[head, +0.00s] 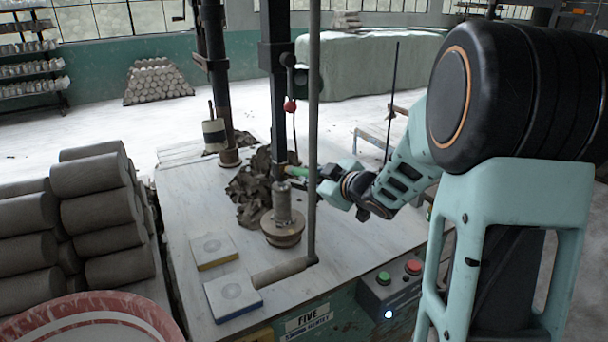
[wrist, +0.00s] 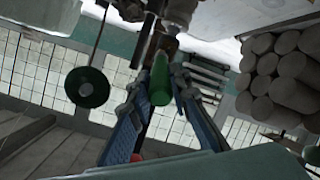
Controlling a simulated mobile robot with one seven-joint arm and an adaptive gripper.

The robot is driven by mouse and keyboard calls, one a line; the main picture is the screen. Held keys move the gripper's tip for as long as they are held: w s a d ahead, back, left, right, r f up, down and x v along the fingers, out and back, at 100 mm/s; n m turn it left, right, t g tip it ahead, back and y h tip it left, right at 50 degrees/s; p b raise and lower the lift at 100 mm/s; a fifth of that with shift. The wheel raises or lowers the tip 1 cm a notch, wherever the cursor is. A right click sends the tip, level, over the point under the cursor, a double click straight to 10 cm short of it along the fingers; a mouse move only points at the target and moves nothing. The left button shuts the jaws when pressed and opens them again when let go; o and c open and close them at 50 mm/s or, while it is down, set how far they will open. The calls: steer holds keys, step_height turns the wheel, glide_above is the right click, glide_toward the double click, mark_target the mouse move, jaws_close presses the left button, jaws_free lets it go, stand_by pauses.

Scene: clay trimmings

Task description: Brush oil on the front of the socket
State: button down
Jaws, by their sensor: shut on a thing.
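A brush with a green handle (head: 297,171) is held at the machine's column, its tip towards the left. It also shows in the wrist view, where its green handle (wrist: 160,80) lies between the blue fingers of my gripper (wrist: 158,92). My gripper (head: 316,177) is shut on the handle, to the right of the column. A grey upright cylinder that looks like the socket (head: 282,204) stands just below the brush, on a round base (head: 283,231). The bristles are hard to make out, and I cannot tell whether they touch it.
Dark clay trimmings (head: 251,190) lie heaped behind the socket. A thin grey post (head: 313,120) stands close to my gripper. Two pads (head: 232,295) lie at the table's front left. Stacked clay cylinders (head: 105,215) stand left. A control box (head: 392,291) sits at front right.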

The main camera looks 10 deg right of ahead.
steer(key=shift+w+d, duration=0.2)
steer(key=shift+d, duration=0.25)
steer(key=a+b, duration=0.1)
steer(key=a, duration=0.1)
steer(key=s+a, duration=0.1)
steer(key=a, duration=0.1)
steer(key=shift+s+b, duration=0.2)
steer(key=shift+b, duration=0.15)
steer(key=s+d, duration=0.2)
steer(key=s, duration=0.3)
steer(key=shift+s+p, duration=0.35)
steer(key=shift+p, duration=0.05)
steer(key=s, duration=0.1)
steer(key=s+d, duration=0.1)
steer(key=shift+s+p, duration=0.3)
steer(key=shift+s, duration=0.1)
stand_by(0.3)
